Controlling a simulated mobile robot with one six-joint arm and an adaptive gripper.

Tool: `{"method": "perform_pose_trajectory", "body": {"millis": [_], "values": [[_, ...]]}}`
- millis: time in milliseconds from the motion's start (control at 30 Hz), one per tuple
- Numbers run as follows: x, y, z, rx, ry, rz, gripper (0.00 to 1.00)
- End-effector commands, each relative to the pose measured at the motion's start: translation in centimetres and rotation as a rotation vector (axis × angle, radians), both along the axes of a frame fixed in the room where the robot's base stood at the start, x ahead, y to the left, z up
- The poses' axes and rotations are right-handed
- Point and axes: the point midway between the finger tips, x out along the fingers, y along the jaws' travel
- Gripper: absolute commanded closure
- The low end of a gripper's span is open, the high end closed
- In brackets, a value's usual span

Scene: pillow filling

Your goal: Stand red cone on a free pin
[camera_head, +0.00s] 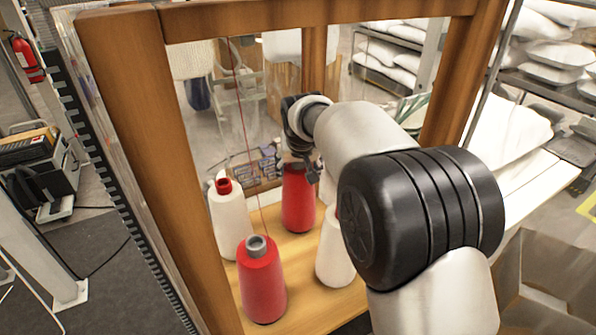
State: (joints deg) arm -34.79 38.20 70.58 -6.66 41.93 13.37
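A red cone (298,203) is upright at the back of the wooden shelf (300,270), its top hidden by my gripper (303,165). My gripper points down at that top; whether its fingers are closed on it cannot be told. Whether this cone's base touches the shelf is also unclear. A second red cone (262,285) with a grey tube top stands at the front, with a thread running up from it. A white cone (226,222) with a red tube top stands at the left. Another white cone (334,255) is partly hidden by my arm. I see no bare pin.
A wooden frame (150,150) surrounds the shelf, with a left post, top beam and back posts close to my arm. A thin red thread (240,110) hangs inside it. An open cardboard box (550,270) is at the lower right; white pillows (555,55) lie on racks behind.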

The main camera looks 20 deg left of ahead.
Motion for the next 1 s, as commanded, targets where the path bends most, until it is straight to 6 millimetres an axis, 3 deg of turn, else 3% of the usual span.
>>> {"method": "perform_pose_trajectory", "body": {"millis": [300,333,633,1000], "values": [[0.07,0.05,0.01,0.003,-0.004,0.0,1.0],[0.01,0.01,-0.22,0.0,-0.001,0.0,0.36],[0.01,0.0,-0.16,0.0,-0.001,0.0,0.16],[0.02,0.02,0.22,0.0,-0.001,0.0,0.16]]}}
